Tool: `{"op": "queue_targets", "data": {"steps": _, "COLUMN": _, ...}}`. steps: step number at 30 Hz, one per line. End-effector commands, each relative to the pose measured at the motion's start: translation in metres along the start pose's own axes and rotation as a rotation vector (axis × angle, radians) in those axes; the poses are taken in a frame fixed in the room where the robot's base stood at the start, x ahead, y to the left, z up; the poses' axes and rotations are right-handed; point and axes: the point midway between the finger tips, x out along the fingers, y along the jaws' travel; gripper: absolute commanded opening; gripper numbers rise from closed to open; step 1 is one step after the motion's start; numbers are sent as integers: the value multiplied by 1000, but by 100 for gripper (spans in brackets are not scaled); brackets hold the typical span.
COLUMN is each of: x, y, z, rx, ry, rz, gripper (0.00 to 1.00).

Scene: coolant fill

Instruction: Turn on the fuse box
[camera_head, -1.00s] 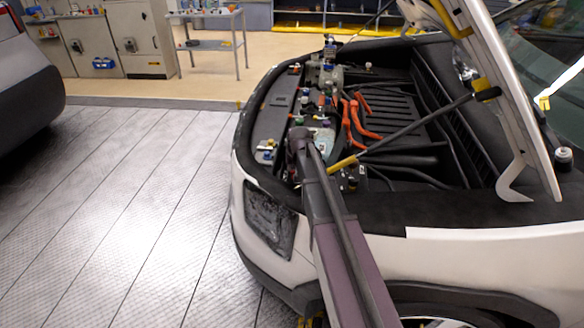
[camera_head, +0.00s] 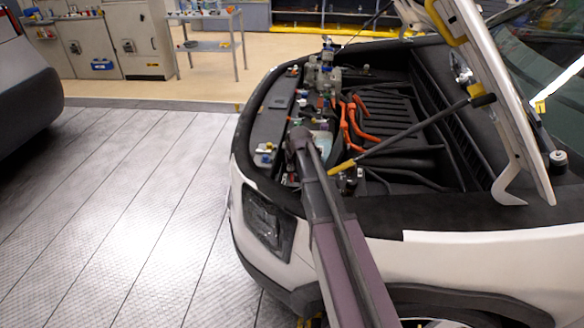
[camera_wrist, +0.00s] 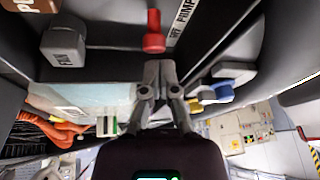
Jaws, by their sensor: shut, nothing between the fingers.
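In the wrist view, a grey block (camera_wrist: 64,47) with dark lettering that I cannot read for certain sits at upper left on a dark panel; it may be the fuse box switch. A red knob (camera_wrist: 153,33) stands at top centre beside a label that reads PUMP and OFF. My gripper (camera_wrist: 159,67) is shut and empty. Its fingertips appear just below the red knob and right of the grey block; whether they touch anything I cannot tell. In the head view, the gripper is hidden behind my arm, over the open engine bay.
The car's open hood (camera_head: 500,100) and its strut (camera_head: 410,135) stand right of my arm. Orange cables (camera_head: 355,118) lie in the bay. The wrist view also shows a blue cap (camera_wrist: 222,92) at right. The floor (camera_head: 120,210) left of the car is clear.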

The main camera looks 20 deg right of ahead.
Motion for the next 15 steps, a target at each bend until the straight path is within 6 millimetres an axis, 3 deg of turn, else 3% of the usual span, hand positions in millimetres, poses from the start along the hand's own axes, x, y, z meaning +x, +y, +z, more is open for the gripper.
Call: {"op": "queue_targets", "data": {"steps": 15, "x": -11, "y": 1, "z": -3, "rx": 1, "ry": 0, "rz": 0, "gripper": 0}}
